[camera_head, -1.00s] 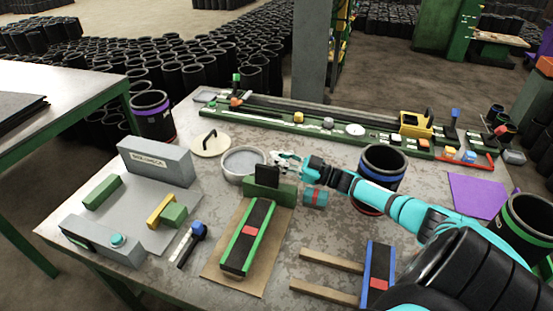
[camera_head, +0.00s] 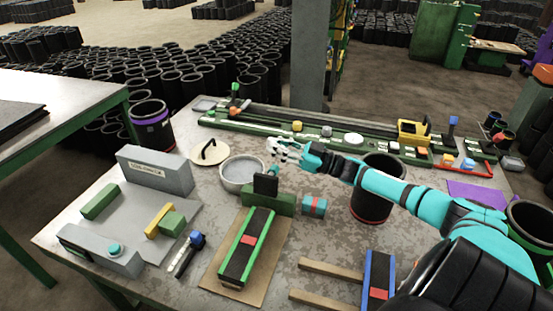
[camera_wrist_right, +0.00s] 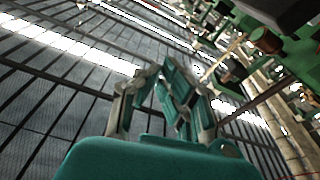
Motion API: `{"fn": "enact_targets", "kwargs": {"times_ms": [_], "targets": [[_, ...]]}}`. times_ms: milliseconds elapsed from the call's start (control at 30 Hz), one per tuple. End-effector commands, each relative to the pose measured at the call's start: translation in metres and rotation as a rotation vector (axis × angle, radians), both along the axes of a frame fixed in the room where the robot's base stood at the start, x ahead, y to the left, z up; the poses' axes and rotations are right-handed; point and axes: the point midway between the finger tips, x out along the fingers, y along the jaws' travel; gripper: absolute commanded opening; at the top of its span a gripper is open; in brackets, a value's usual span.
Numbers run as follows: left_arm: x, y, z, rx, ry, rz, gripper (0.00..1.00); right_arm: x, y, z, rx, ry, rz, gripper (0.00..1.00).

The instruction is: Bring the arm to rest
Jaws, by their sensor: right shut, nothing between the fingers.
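My right gripper (camera_head: 283,150) is shut and empty. In the head view it is in the air over the table, behind the black block on the green stand (camera_head: 268,196) and to the right of the round grey dish (camera_head: 242,172). My right arm reaches in from the lower right and passes in front of a black sleeve with a red band (camera_head: 371,206). In the right wrist view the fingers (camera_wrist_right: 168,75) point away toward a ceiling-like background of dark panels and bright strips. My left gripper is not in view.
A green-and-black fixture (camera_head: 246,246) lies on a brown board. A grey box (camera_head: 155,171) stands at the left, and a purple-banded sleeve (camera_head: 152,125) behind it. A long green rail (camera_head: 280,125) runs along the back. A blue-and-black fixture (camera_head: 379,272) is at the front.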

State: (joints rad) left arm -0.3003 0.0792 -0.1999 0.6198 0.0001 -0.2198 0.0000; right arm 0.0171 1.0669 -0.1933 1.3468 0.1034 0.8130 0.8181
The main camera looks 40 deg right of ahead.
Motion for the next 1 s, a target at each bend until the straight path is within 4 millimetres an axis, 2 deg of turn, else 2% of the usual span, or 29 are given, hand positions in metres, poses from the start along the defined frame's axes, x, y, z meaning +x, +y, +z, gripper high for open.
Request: {"fn": "enact_targets", "kwargs": {"times_ms": [133, 467, 767, 1000], "targets": [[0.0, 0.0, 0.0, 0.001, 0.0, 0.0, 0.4, 0.0, 0.0, 0.017, -0.002, 0.001, -0.001, 0.0], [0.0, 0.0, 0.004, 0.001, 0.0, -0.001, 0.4, 0.0, 0.0, 0.026, 0.001, 0.0, -0.001, 0.0], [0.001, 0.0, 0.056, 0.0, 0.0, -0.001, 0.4, 0.0, 0.0, 0.079, 0.0, 0.0, -0.001, 0.0], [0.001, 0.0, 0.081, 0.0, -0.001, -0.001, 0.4, 0.0, 0.0, 0.104, 0.001, 0.001, -0.001, 0.0]]}}
